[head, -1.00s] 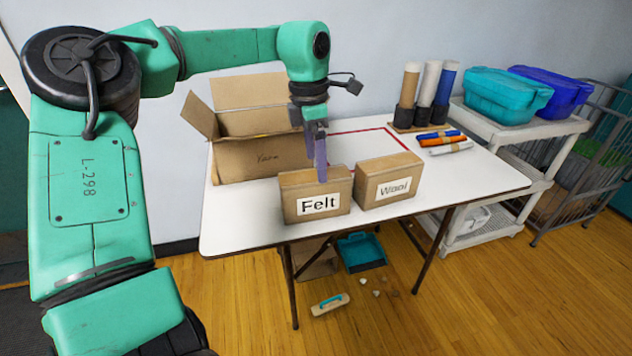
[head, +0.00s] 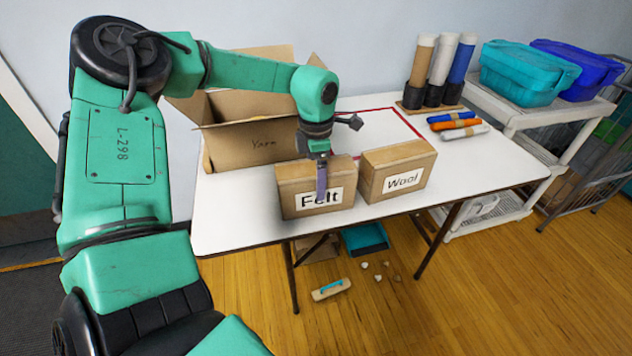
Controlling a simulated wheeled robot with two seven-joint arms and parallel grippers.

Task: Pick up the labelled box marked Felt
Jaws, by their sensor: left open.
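The closed cardboard box marked Felt (head: 289,187) stands upright on the white table (head: 240,222), near its front edge. My left gripper (head: 321,194) is open and empty. Its fingers point down and overlap the front of the Felt box in the head view, covering part of the label. I cannot tell whether they touch the box. A similar box marked Wool (head: 398,172) stands just to the right of the Felt box, with a narrow gap between them. My right gripper is not in view.
An open carton marked Yarn (head: 235,148) stands behind the Felt box. A red outline (head: 412,127) marks a bare area at the back of the table. Rolls in a stand (head: 432,75) and several small bundles (head: 455,125) sit at the right. Bins (head: 528,73) stand on a cart.

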